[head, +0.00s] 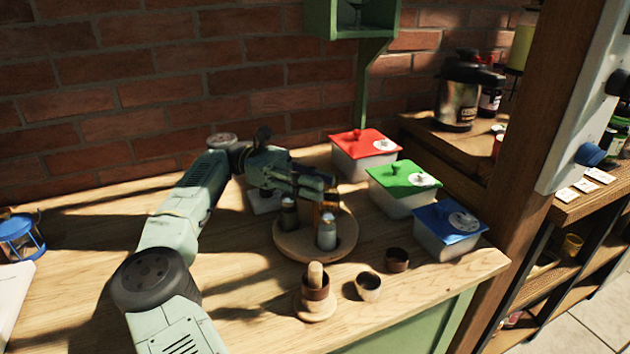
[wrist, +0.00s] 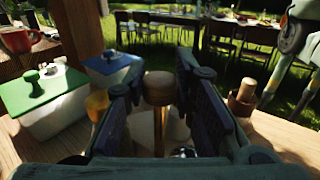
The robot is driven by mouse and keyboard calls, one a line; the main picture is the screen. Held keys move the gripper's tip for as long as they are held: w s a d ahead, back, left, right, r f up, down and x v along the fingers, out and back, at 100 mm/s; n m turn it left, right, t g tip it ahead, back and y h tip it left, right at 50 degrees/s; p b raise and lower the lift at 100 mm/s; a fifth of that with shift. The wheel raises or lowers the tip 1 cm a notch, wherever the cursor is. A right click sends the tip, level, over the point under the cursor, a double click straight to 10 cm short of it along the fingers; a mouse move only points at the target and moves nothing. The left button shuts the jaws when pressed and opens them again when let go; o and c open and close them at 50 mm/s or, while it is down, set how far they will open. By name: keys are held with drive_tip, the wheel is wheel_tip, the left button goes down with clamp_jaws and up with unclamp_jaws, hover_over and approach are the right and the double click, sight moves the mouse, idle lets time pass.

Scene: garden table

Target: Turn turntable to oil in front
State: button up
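The round wooden turntable (head: 312,254) stands on the table under my gripper (head: 318,187). It carries a dark shaker (head: 289,214) at front left, a grey shaker (head: 327,233) at the front and an amber bottle (head: 323,215), probably the oil, partly hidden under my gripper. In the wrist view, my gripper (wrist: 160,100) is open, its fingers either side of a wooden knob (wrist: 159,87) on a brass-coloured post. I cannot tell whether they touch it. An amber-yellow object (wrist: 97,104), perhaps the bottle, shows outside the left finger.
Lidded boxes in red (head: 364,143), green (head: 404,177) and blue (head: 449,222) stand right of the turntable. In front are a mortar with pestle (head: 315,288) and small cups (head: 368,286). A blue lantern (head: 20,235) stands far left. The left tabletop is mostly clear.

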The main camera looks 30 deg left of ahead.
drive_tip(key=o, duration=0.5)
drive_tip(key=shift+c, duration=0.2)
